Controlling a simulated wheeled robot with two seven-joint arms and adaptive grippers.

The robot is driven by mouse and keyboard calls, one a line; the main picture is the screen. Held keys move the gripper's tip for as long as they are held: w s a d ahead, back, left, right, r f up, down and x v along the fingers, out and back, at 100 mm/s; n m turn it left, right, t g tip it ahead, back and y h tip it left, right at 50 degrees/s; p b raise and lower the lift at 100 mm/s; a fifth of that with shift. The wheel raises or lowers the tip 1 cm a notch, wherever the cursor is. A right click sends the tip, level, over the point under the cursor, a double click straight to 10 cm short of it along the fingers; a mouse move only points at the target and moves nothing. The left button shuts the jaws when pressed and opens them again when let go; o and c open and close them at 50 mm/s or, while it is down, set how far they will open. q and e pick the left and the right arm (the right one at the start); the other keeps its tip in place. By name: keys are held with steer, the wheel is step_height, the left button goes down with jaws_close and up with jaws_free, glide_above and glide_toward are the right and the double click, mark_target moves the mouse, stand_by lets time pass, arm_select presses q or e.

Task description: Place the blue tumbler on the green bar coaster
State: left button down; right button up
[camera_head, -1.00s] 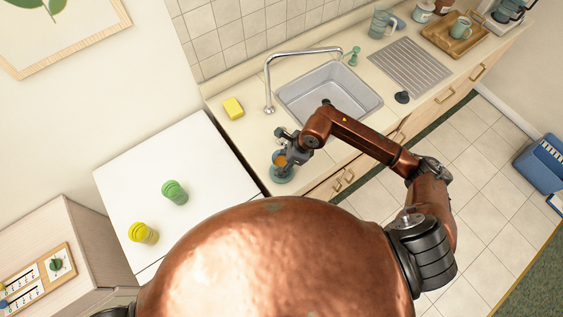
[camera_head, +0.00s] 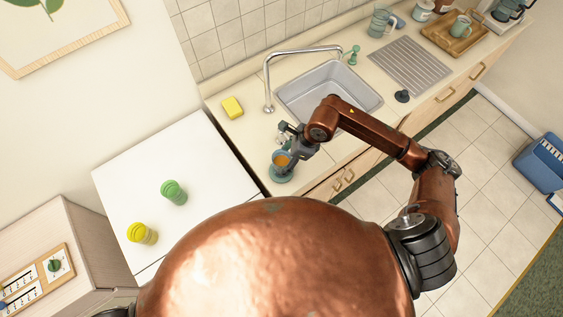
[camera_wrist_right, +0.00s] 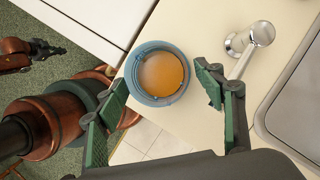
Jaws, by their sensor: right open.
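The blue tumbler (camera_head: 282,160), with an orange drink in it, stands upright at the counter's near left corner.
The sink (camera_head: 328,92) and curved tap (camera_head: 268,85) lie behind the gripper. A yellow sponge (camera_head: 232,107) is on the counter. Green (camera_head: 174,192) and yellow (camera_head: 142,233) stacked-looking items stand on the white surface (camera_head: 165,150) at left, which is otherwise mostly clear.

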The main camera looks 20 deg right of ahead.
steer(key=b+v, duration=0.1)
steer(key=v, duration=0.7)
steer(key=shift+r, duration=0.15)
